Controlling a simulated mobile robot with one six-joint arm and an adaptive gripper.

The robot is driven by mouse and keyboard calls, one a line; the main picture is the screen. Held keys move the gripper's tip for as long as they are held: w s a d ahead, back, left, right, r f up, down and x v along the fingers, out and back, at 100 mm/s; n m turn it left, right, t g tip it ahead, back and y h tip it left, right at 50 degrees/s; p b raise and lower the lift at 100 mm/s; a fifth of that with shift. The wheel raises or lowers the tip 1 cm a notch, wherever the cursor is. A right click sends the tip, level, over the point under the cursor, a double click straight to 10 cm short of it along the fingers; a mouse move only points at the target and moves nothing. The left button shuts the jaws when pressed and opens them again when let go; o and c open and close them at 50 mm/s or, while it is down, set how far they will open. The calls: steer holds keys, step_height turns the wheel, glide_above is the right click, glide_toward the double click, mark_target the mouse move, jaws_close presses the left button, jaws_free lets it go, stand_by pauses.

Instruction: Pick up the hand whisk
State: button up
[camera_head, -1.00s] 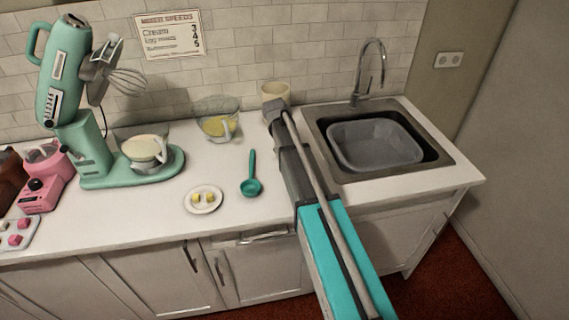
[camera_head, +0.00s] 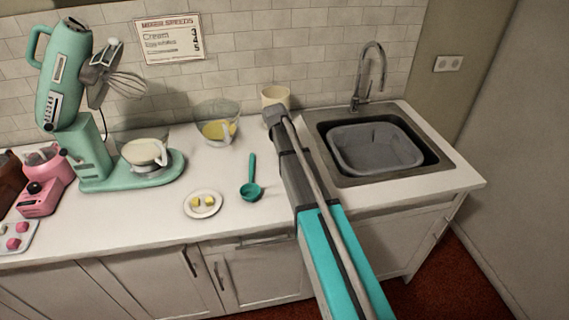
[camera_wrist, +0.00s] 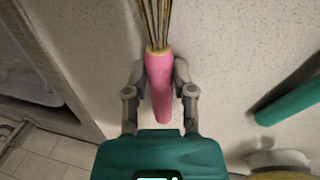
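The hand whisk (camera_wrist: 160,85) has a pink handle and metal wires. In the wrist view it lies along the middle, with the wires running out of the top edge. My gripper (camera_wrist: 160,78) has one finger on each side of the handle, near the wire end. Both fingertips appear to press against it, so the gripper looks shut on the handle. The counter shows below; I cannot tell whether the whisk touches it. In the head view my arm covers the whisk and the fingers.
The sink (camera_head: 322,130) with a grey basin (camera_head: 375,150) is right of my arm. A cream pot (camera_head: 275,96) stands behind my wrist. The teal spoon (camera_head: 251,190), small plate (camera_head: 190,210), glass bowl (camera_head: 218,112) and green stand mixer (camera_head: 90,150) are to the left.

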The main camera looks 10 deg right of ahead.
jaws_close()
steer(key=shift+r, duration=0.1)
step_height(320, 180, up, 3)
steer(key=p, duration=0.2)
steer(key=shift+f+p, duration=0.2)
steer(key=shift+p, duration=0.15)
steer(key=s+r+p, duration=0.1)
steer(key=r+p, duration=0.1)
steer(key=s+r+p, duration=0.2)
steer(key=s+d+r+p, duration=0.1)
steer(key=r+p, duration=0.1)
steer(key=shift+s+d+r+p, duration=0.1)
steer(key=shift+s+r+p, duration=0.2)
steer(key=shift+s, duration=0.1)
steer(key=s+d+r+p, duration=0.2)
steer(key=s+r+p, duration=0.1)
steer(key=s, duration=0.5)
steer(key=shift+s+d+r+p, duration=0.2)
steer(key=shift+s+r+p, duration=0.1)
steer(key=shift+s+p, duration=0.05)
